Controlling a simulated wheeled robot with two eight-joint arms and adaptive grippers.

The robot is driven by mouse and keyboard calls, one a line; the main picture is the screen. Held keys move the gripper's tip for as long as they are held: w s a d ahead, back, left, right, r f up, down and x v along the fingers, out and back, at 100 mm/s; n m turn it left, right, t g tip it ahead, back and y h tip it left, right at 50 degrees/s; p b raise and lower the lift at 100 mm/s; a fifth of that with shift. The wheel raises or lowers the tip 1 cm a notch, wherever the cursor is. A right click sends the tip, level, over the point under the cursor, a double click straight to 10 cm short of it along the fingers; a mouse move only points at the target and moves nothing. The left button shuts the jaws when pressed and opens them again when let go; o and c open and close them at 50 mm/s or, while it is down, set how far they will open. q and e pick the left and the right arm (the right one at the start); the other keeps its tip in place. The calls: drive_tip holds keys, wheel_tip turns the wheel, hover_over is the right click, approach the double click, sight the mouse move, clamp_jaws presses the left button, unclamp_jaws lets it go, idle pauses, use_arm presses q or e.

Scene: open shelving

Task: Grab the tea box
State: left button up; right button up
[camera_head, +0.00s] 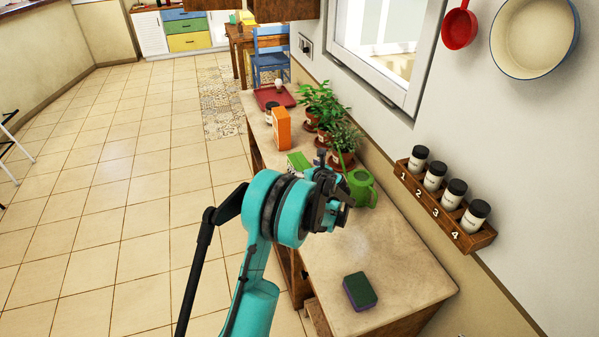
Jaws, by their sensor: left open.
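An orange box (282,128) stands upright on the counter beyond my gripper. A green and white box (298,160) sits nearer, partly hidden behind my left arm. No label is readable on either, so I cannot tell which is the tea box. My left gripper (333,205) is open over the counter, close to the green box and beside the green watering can. My arm hides part of the counter below. My right gripper is not in view.
A green watering can (362,189) and potted plants (343,138) stand along the wall side. A green and purple sponge (360,291) lies at the near end. A wooden rack (440,212) holds several jars. The counter (405,270) is clear around the sponge.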

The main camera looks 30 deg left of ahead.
sight(301, 163)
use_arm(q)
drive_tip(key=b+x, duration=0.1)
drive_tip(key=x, duration=0.3)
drive_tip(key=shift+a, duration=0.15)
drive_tip(key=shift+r, duration=0.15)
drive_tip(key=shift+c, duration=0.9)
drive_tip(key=c, duration=1.1)
drive_tip(key=shift+c, duration=0.2)
